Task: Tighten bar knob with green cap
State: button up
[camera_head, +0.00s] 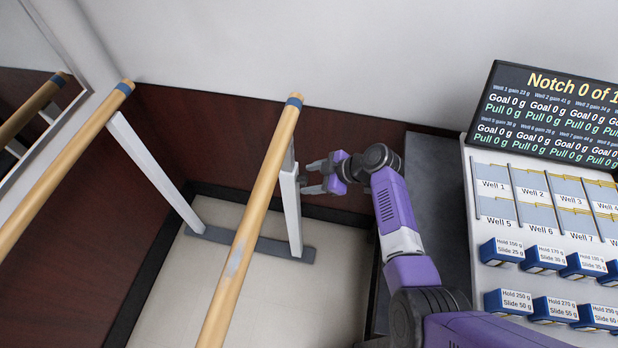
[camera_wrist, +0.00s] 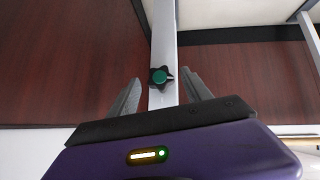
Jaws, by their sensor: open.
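The bar knob (camera_wrist: 158,76) is a dark star-shaped knob with a green cap, on the face of a pale upright post (camera_wrist: 163,40) in the wrist view. My gripper (camera_wrist: 160,88) is open, with one finger on each side of the post. The knob lies between the fingertips in the picture, and I see no finger touching it. In the head view my gripper (camera_head: 308,178) is beside the right post (camera_head: 290,205) of the parallel bars. The knob cannot be made out there.
Two wooden bars, the left (camera_head: 60,170) and the right (camera_head: 250,225), run through the head view. A base plate (camera_head: 250,243) lies on the floor. At right stand a score screen (camera_head: 550,115) and a white board (camera_head: 480,270) with wells and blue blocks.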

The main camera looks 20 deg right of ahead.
jog(key=shift+w+a+f, duration=0.3)
jog(key=shift+f, duration=0.05)
grip_shut()
jog(key=shift+d+f+b, duration=0.1)
jog(key=shift+b, duration=0.3)
